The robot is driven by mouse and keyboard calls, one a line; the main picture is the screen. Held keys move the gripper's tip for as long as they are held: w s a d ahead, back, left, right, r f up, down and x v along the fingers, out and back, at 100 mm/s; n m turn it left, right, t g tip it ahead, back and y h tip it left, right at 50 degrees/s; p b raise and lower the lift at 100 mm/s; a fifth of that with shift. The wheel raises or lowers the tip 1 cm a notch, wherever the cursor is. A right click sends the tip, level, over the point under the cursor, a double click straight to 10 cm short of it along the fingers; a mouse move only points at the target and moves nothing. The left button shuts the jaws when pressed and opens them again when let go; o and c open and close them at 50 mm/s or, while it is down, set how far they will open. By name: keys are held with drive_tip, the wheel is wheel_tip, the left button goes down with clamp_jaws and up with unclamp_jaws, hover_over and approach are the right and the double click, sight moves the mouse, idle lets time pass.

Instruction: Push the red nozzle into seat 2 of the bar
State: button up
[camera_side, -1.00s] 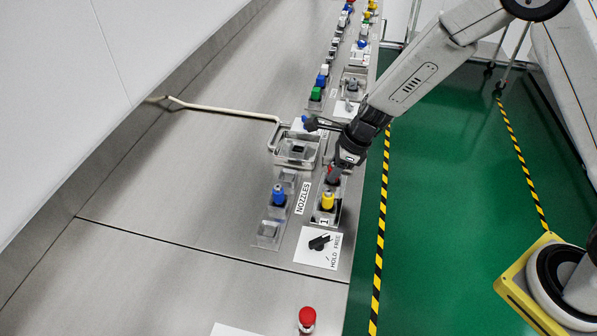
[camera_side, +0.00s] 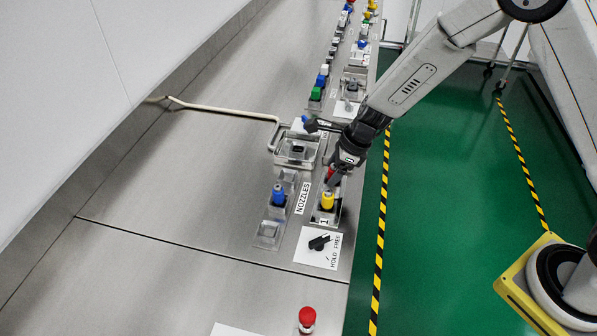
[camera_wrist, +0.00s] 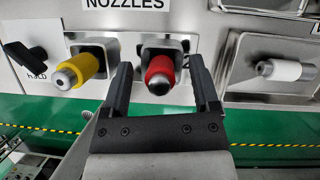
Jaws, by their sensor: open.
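The red nozzle (camera_wrist: 160,70) stands in a metal seat to the right of the yellow nozzle (camera_wrist: 80,70) in the wrist view. Its grey tip faces the camera, and a dark gap shows above it in the seat. My gripper (camera_wrist: 159,62) is open, with one finger on each side of the red nozzle and gaps between. In the side view my gripper (camera_side: 336,176) is low over the bar, just behind the yellow nozzle (camera_side: 327,200) at the seat marked 1. There the red nozzle (camera_side: 330,172) is mostly hidden by the gripper.
A blue nozzle (camera_side: 278,195) stands left of the yellow one. A black HOLD/FREE knob (camera_side: 319,242) is on the near plate. A white piece (camera_wrist: 283,70) lies in a tray at the right in the wrist view. The steel table at the left is clear.

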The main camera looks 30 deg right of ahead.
drive_tip(key=shift+r, duration=0.2)
drive_tip(key=v, duration=0.7)
drive_tip(key=shift+r, duration=0.25)
drive_tip(key=shift+s+d, duration=0.1)
drive_tip(key=shift+s, duration=0.1)
drive_tip(key=s+d+r+n+h, duration=0.1)
drive_tip(key=s+d+n+h, duration=0.1)
drive_tip(key=s+n, duration=0.6)
drive_tip(key=s+d+r+n+h, duration=0.1)
drive_tip(key=s+d+n, duration=0.4)
drive_tip(key=n, duration=1.2)
drive_tip(key=shift+s+d+r+h, duration=0.2)
drive_tip(key=shift+s+r+h, duration=0.35)
drive_tip(key=shift+s, duration=1.1)
drive_tip(key=shift+r, duration=0.15)
